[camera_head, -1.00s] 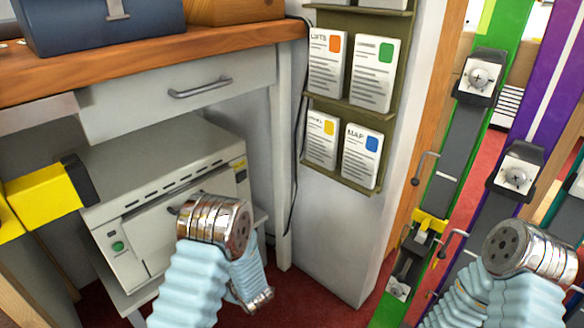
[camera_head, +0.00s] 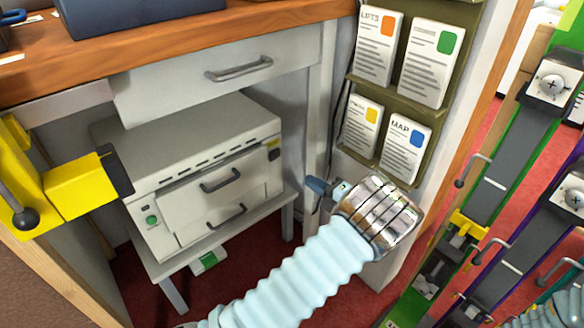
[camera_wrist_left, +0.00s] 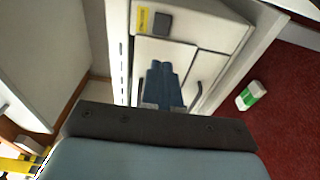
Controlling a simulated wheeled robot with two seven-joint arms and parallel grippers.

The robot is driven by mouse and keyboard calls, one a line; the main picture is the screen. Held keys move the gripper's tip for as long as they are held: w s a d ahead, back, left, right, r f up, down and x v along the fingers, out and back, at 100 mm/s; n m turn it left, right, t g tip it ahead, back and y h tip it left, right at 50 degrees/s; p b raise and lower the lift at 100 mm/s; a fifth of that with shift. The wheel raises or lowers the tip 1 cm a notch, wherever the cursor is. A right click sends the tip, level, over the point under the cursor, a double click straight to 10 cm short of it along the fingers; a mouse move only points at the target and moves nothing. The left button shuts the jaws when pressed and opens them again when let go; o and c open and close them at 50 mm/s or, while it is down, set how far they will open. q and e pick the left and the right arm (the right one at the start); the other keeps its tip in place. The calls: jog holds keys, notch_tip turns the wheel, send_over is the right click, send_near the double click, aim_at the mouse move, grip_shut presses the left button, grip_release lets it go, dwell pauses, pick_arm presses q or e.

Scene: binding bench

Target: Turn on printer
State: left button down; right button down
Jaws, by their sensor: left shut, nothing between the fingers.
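The printer (camera_head: 190,150) is a cream box on a low stand under the bench. Its front has two handles, a round green button (camera_head: 152,220) at the left, and a dark square (camera_head: 273,154) beside a yellow label at the upper right. In the left wrist view the printer front (camera_wrist_left: 215,62) and the dark square (camera_wrist_left: 162,22) show. My left gripper (camera_head: 316,187) is right of the printer in the head view; its blue fingers (camera_wrist_left: 162,90) are shut and empty. They cover part of the printer front in the wrist view. My right gripper is out of view.
A drawer (camera_head: 200,80) hangs above the printer. A yellow clamp-like object (camera_head: 85,185) juts in at the left. A card rack (camera_head: 375,87) is on the wall at the right. A white and green box (camera_head: 208,262) lies low, below the printer. Long rails (camera_head: 500,150) stand at the right.

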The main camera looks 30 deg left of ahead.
aim_at(271, 158)
pick_arm(q)
jog(key=x, duration=1.3)
jog(key=shift+w+a+p, duration=0.15)
jog(key=shift+a+p, duration=0.1)
jog(key=shift+p, duration=0.15)
jog(key=shift+a+f+b, duration=0.25)
jog(key=shift+a+b, duration=0.05)
jog(key=shift+b, duration=0.35)
jog(key=shift+a+r, duration=0.1)
jog(key=shift+r, duration=0.2)
